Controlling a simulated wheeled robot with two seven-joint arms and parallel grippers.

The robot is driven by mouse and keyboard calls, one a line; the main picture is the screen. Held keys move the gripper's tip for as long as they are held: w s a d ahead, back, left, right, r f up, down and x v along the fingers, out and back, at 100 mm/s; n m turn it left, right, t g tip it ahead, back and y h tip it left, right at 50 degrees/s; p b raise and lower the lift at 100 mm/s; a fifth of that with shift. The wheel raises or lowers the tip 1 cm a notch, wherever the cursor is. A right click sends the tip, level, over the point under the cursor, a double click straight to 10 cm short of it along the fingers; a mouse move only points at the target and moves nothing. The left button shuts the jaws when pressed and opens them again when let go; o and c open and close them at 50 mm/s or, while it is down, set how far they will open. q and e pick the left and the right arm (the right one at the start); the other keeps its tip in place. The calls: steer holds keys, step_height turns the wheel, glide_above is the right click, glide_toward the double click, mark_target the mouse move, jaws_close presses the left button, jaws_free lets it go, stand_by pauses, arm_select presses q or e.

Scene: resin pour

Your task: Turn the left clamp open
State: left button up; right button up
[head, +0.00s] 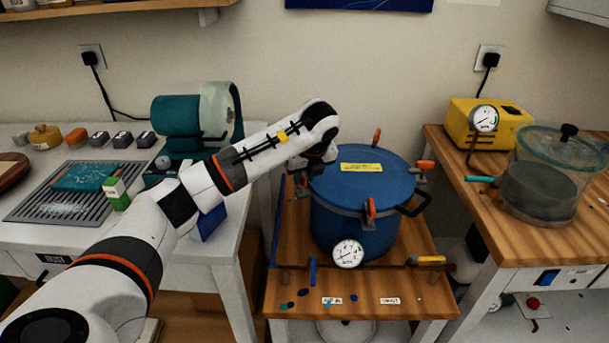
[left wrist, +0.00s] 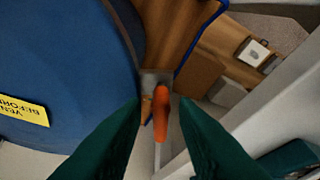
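A blue pressure pot (head: 365,190) with a yellow label stands on a low wooden stand. Orange-handled clamps sit around its lid: front (head: 370,208), right (head: 424,165) and back (head: 377,136). The left clamp is mostly hidden behind my left gripper (head: 302,172) in the head view. In the left wrist view the left clamp's orange handle (left wrist: 160,112) lies between the two dark green fingertips of my left gripper (left wrist: 160,122). The fingers are apart, with a gap visible on each side of the handle. My right gripper is out of view.
A pressure gauge (head: 347,253) is on the pot's front. A white bench (head: 225,262) with a teal roll (head: 177,122) stands at left. A wooden table (head: 482,226) at right holds a yellow pump (head: 515,119) and a clear chamber (head: 548,180).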

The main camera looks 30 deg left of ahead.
arm_select(q)
steer(key=shift+o, duration=0.2)
steer(key=v, duration=1.2)
steer(key=shift+p, duration=0.45)
